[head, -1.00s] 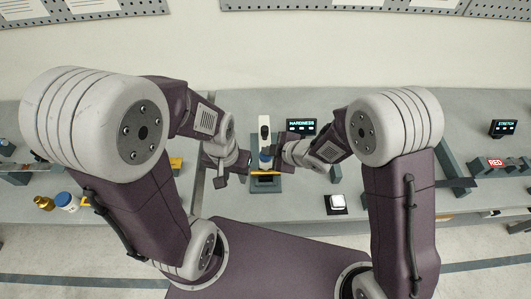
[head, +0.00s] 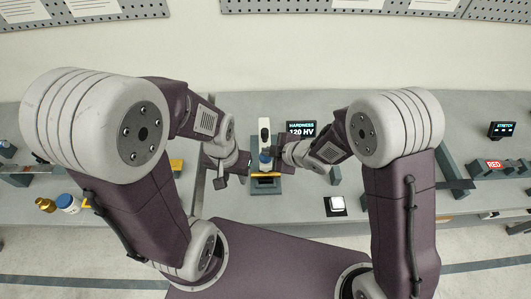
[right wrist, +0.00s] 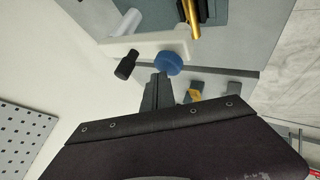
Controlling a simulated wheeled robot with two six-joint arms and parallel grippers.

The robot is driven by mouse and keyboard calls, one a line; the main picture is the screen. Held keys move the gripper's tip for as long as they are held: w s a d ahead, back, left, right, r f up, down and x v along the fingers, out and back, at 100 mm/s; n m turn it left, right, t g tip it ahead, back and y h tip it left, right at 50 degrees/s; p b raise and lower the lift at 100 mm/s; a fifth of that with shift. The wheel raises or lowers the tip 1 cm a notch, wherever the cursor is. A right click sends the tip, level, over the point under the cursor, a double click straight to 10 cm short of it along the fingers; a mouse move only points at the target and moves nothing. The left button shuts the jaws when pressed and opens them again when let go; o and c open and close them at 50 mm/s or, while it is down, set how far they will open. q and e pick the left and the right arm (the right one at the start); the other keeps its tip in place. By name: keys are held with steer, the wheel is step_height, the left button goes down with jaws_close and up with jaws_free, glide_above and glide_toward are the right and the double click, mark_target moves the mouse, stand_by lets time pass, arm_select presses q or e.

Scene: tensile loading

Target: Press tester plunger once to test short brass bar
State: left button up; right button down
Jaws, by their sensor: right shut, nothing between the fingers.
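The hardness tester (head: 264,126) stands upright at the middle of the bench, with a white body and a dark base. Its blue plunger knob (head: 265,157) shows larger in the right wrist view (right wrist: 168,63). The short brass bar (head: 266,175) lies at the tester's base; a brass bar also shows in the right wrist view (right wrist: 193,18). My right gripper (head: 279,152) is shut and empty, its tips (right wrist: 160,82) close beside the blue knob; contact is unclear. My left gripper (head: 221,182) is left of the tester, its jaw state unclear. The display (head: 301,129) reads HARDNESS 120 HV.
A STRETCH display (head: 503,128) and a RED-labelled block (head: 495,163) are at far right. A brass piece (head: 45,204) and a white-and-blue container (head: 67,202) are at far left.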

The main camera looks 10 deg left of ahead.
steer(key=shift+r, duration=0.55)
step_height(320, 180, up, 5)
steer(key=p, duration=0.5)
steer(key=shift+r, duration=0.1)
stand_by(0.4)
